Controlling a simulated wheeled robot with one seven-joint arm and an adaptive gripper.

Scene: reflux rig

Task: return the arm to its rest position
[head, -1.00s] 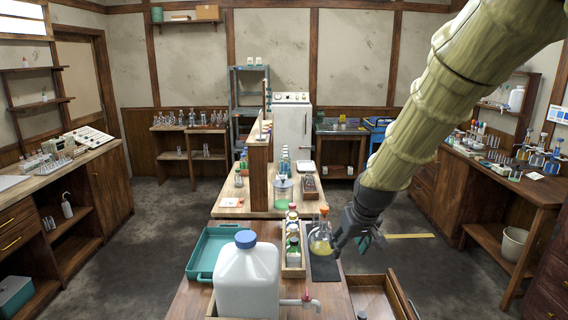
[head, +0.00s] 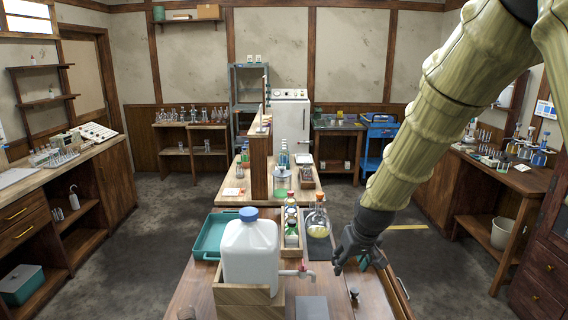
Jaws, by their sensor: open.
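A large white jug (head: 250,255) with a blue cap and a side tap sits in a wooden holder at the front. A teal tray (head: 208,240) lies left of it. Small bottles stand in a wooden rack (head: 291,252). Floor is clear right of the bench.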

